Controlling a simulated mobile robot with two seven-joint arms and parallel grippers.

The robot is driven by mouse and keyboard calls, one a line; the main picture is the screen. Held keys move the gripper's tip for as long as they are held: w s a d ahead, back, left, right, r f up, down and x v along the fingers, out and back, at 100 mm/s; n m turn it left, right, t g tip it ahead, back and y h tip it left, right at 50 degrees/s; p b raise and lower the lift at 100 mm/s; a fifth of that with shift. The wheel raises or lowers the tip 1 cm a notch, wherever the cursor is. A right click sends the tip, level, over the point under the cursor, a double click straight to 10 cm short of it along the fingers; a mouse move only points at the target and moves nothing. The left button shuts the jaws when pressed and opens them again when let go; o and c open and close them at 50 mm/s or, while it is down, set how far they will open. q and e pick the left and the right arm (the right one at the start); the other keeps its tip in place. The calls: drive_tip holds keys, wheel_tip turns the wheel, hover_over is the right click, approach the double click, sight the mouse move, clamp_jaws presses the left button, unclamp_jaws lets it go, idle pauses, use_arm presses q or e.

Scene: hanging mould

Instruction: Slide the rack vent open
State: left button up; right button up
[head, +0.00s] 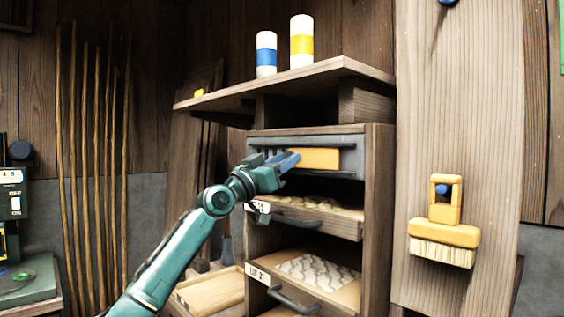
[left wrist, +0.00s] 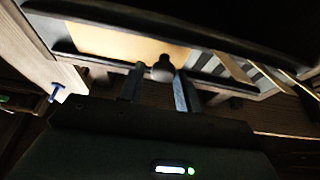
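The rack vent (head: 350,157) is a grey slotted frame at the top of the wooden rack. A plain yellow-orange slide panel (head: 318,159) covers its middle, and slots show to its left. My left gripper (head: 290,160) is in front of the panel's left end. In the left wrist view the panel (left wrist: 115,42) has a dark round knob (left wrist: 163,68). My left gripper's two fingers (left wrist: 160,88) stand apart, one on each side of the knob, and a gap shows beside it. Vent slats (left wrist: 240,68) show at the right there. My right gripper is not in view.
Below the vent are drawers with dark handles (head: 293,299), holding pale contents. A shelf (head: 285,82) above carries a blue-banded can (head: 266,54) and a yellow-banded can (head: 301,42). A yellow brush (head: 444,232) hangs at the right. Poles lean at the left.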

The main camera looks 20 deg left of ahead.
use_arm(q)
drive_tip(key=o, duration=0.3)
drive_tip(key=shift+d, duration=0.15)
drive_tip(key=shift+o, duration=0.2)
drive_tip(key=b+v, duration=0.3)
drive_tip(key=v, duration=1)
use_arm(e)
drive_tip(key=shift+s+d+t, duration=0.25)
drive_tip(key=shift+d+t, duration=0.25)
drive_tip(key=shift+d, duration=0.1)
use_arm(q)
drive_tip(key=shift+s, duration=0.1)
